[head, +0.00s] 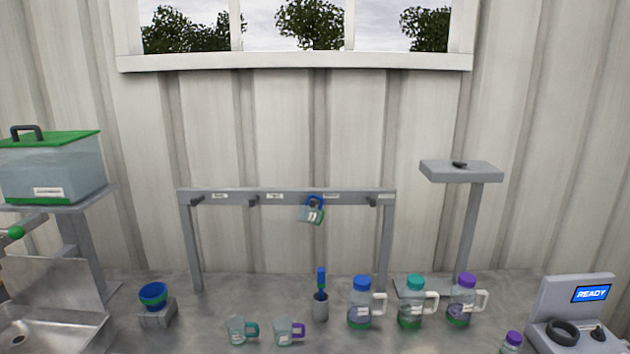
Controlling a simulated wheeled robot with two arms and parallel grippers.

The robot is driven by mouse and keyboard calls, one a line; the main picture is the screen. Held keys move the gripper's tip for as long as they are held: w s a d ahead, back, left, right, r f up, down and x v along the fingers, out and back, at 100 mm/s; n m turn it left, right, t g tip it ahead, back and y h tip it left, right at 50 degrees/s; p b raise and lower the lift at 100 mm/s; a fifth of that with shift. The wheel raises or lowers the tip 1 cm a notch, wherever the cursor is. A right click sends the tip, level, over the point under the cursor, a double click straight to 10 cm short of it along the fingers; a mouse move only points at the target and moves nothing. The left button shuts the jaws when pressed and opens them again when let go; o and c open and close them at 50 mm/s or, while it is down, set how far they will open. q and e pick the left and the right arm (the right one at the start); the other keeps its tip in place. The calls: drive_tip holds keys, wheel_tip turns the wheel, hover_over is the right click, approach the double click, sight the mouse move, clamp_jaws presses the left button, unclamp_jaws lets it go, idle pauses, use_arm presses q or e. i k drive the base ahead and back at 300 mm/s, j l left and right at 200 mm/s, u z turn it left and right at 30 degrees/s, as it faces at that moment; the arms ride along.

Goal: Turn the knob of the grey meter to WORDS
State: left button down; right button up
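The grey meter (567,291) stands at the far right of the counter in the head view. Its upright panel carries a small blue screen (591,293) that reads READY. On its base are a dark round ring (563,332) and, to the right of it, a small black knob (598,332). The knob is too small to tell which way it points, and I cannot read any marks around it. Neither of my grippers is in view.
A small purple-capped bottle (511,342) stands just left of the meter. Several capped jugs (410,310), two small mugs (284,333) and a brush holder (320,308) stand further left. A grey pedestal (461,172) rises behind the jugs. A rack (290,196) stands at the back.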

sight(597, 335)
drive_tip(key=z, duration=1.5)
drive_tip(key=i+l+u, duration=0.1)
drive_tip(key=u, duration=0.25)
drive_tip(key=l+u, duration=0.45)
drive_tip(key=u, duration=0.2)
drive_tip(key=i, duration=0.05)
